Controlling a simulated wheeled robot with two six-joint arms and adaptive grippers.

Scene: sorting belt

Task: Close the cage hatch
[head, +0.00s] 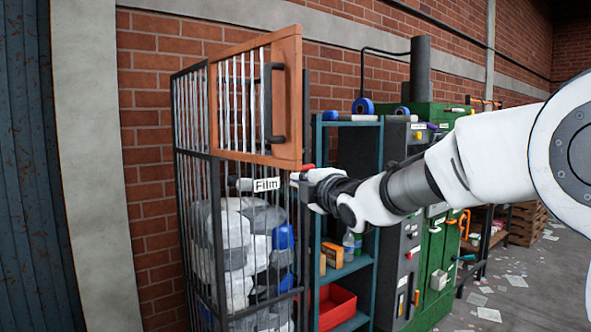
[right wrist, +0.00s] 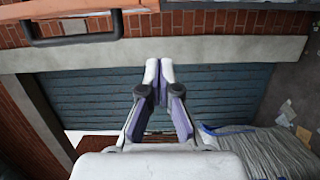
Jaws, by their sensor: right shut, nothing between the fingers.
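The cage hatch (head: 285,60) is an orange frame with pale bars and a black handle (head: 273,103) near its right side. It sits at the upper front of the black wire cage (head: 215,240) and appears to stand partly out from it, though the gap is hard to judge. My right gripper (head: 298,178) is shut and empty, just below the hatch's lower right corner. In the right wrist view its fingertips (right wrist: 159,64) meet, and the orange hatch edge (right wrist: 130,8) with the handle (right wrist: 75,38) shows above them, apart from them. My left gripper is out of view.
A "Film" sign (head: 266,184) hangs on the cage front, left of my gripper. White bags (head: 235,250) fill the cage. A blue shelf (head: 350,270) with a red bin (head: 335,305) stands close on its right, beside a green cabinet (head: 437,250).

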